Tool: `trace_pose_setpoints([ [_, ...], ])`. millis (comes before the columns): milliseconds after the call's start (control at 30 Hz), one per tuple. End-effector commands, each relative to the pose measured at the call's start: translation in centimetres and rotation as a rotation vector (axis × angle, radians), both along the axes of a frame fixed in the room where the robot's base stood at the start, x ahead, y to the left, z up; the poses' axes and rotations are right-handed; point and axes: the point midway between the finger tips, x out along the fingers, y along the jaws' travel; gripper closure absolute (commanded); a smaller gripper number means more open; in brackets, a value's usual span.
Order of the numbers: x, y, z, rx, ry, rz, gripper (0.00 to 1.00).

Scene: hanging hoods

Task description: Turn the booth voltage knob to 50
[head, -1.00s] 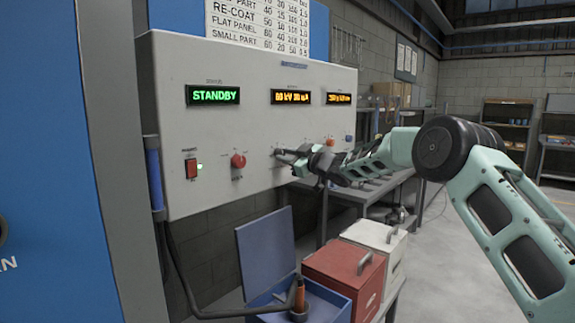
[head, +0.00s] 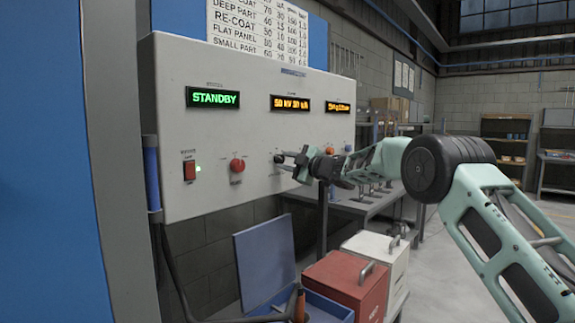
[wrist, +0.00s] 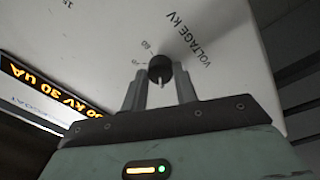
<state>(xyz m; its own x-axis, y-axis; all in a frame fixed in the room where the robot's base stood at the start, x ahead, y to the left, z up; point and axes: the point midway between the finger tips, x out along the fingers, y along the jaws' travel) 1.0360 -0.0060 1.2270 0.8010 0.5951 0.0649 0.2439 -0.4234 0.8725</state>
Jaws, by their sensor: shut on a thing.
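The voltage knob (head: 279,158) is a small black knob on the front of the white control panel (head: 200,75). In the wrist view the knob (wrist: 160,67) stands between my two fingertips, under the printed "VOLTAGE KV" label (wrist: 188,40). My gripper (head: 288,159) is shut on it; it also shows in the wrist view (wrist: 159,82). The amber voltage display (head: 291,104) above the knob reads "50 kV 30 uA". In the wrist view this display (wrist: 50,88) is tilted and partly cut off by my gripper.
A green STANDBY display (head: 213,98), a red rocker switch (head: 189,170) and a red knob (head: 237,165) are to the left. Another amber display (head: 339,107) and an orange knob (head: 329,151) are to the right. Red (head: 345,282) and white (head: 375,255) boxes stand below.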

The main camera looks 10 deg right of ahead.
Motion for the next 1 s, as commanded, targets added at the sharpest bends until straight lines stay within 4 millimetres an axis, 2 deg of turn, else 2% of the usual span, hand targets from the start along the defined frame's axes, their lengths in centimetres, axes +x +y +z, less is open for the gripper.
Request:
trace_pose_setpoints([
  [400,0.0,0.1,0.1,-0.005,-0.005,0.001,0.94],
  [433,0.0,0.1,0.1,-0.005,-0.005,0.001,0.66],
  [500,0.0,0.1,0.1,-0.005,-0.005,0.001,0.49],
  [833,-0.1,-0.1,0.0,-0.005,-0.003,0.0,0.49],
  [1000,-1.3,-1.0,-0.2,-0.005,-0.002,0.0,0.49],
])
